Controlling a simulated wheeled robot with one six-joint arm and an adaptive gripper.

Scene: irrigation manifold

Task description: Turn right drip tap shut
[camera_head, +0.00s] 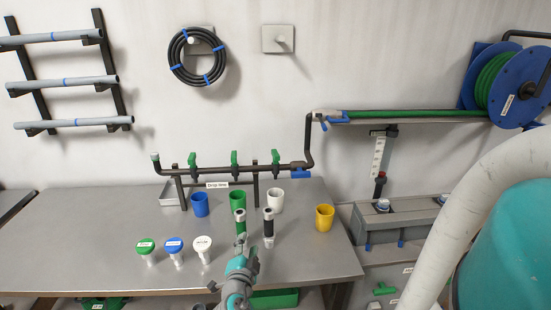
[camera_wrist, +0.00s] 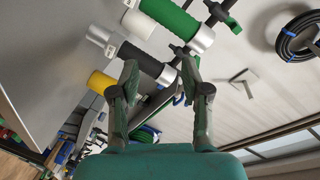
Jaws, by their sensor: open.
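The drip line manifold (camera_head: 220,169) is a dark pipe along the back of the bench with three green taps. The right drip tap (camera_head: 275,160) has a green handle that looks upright, across the pipe. A green tap handle (camera_wrist: 226,17) shows at the top of the wrist view; I cannot tell which tap it is. My gripper (camera_head: 243,252) is in front of the manifold, low over the bench, well apart from the right tap. In the wrist view my gripper (camera_wrist: 160,72) has its two fingers apart with nothing held between them.
A green cylinder (camera_head: 241,227) and a black cylinder (camera_head: 268,230) with silver ends stand just beyond my gripper. Blue (camera_head: 200,205), green (camera_head: 237,200), white (camera_head: 275,200) and yellow (camera_head: 324,219) cups stand near the manifold. Bench space (camera_head: 90,220) at left is clear.

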